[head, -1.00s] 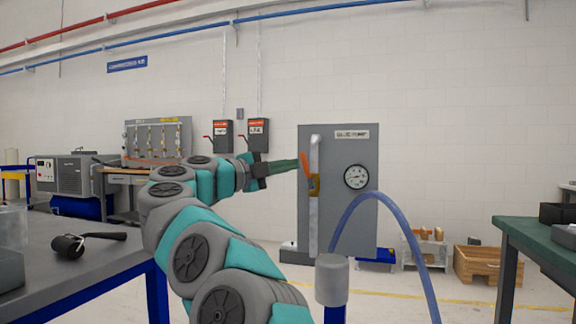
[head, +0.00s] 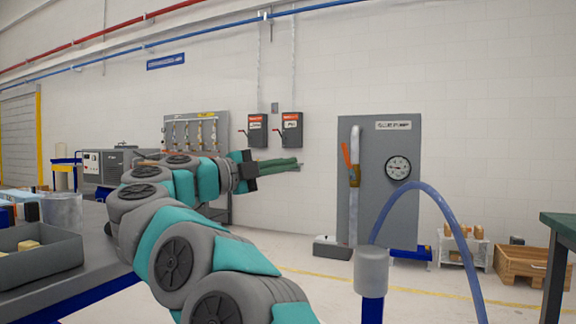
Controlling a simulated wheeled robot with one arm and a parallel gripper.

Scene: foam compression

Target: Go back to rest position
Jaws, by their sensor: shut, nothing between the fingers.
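My gripper (head: 298,163) is at the end of my arm, near the middle of the view. Its green fingers lie together, pointing right, with nothing between them. It is in the air, apart from the grey glue pump panel (head: 375,215) to its right. The panel carries an orange valve handle (head: 348,158) on a vertical pipe and a round gauge (head: 398,168). The handle stands roughly upright, tilted a little. My arm hides part of the workbench and the equipment behind it.
A workbench (head: 95,268) with a grey tray (head: 48,262) and a clear container (head: 62,213) stands at left. A blue hose (head: 440,205) arches from a post (head: 371,270) in front. A green table (head: 561,226) is at the right edge. Floor shows between bench and panel.

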